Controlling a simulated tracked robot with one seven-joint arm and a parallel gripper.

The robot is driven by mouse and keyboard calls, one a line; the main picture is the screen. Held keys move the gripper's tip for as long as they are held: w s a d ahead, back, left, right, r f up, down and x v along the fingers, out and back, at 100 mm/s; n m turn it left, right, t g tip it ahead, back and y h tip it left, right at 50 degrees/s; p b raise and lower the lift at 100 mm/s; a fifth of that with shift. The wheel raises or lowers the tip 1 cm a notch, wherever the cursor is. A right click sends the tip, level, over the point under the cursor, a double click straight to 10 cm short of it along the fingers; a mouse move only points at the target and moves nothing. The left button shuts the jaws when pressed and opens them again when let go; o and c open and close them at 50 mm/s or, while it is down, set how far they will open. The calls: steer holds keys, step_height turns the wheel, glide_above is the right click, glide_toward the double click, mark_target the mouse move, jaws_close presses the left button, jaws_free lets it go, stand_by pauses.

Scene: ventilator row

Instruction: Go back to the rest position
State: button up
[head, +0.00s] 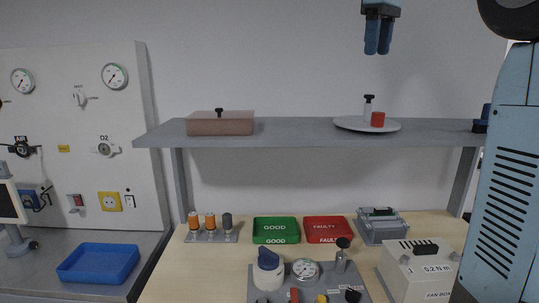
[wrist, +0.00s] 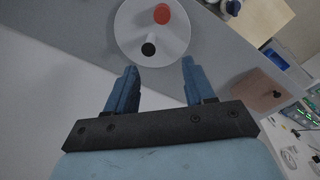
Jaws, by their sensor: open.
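My gripper (head: 378,37) hangs at the top of the head view, above the shelf and clear of everything. Its two blue fingers are apart in the wrist view (wrist: 154,88), with nothing between them. Below it on the shelf, a round white plate (head: 350,124) holds a red cylinder (head: 378,119) and a white post with a black knob (head: 368,105). The plate (wrist: 128,40) also shows beyond the fingertips in the wrist view.
The grey shelf (head: 300,131) also carries a pinkish lidded box (head: 220,124). On the bench below are a green tray (head: 276,230), a red tray (head: 325,230), a fan box (head: 420,272) and a gauge fixture (head: 305,270). A blue tray (head: 98,263) lies at left.

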steer(key=s+a+f+m+t, duration=0.1)
steer(key=s+f+m, duration=0.3)
steer(key=s+f, duration=0.8)
steer(key=s+a+f+m+t, duration=0.1)
steer(key=s+f+m+t, duration=0.2)
steer(key=s+f, duration=0.9)
step_height(320, 180, down, 6)
steer(key=shift+a+f+m, duration=0.1)
steer(key=shift+a+m, duration=0.25)
steer(key=shift+m, duration=0.15)
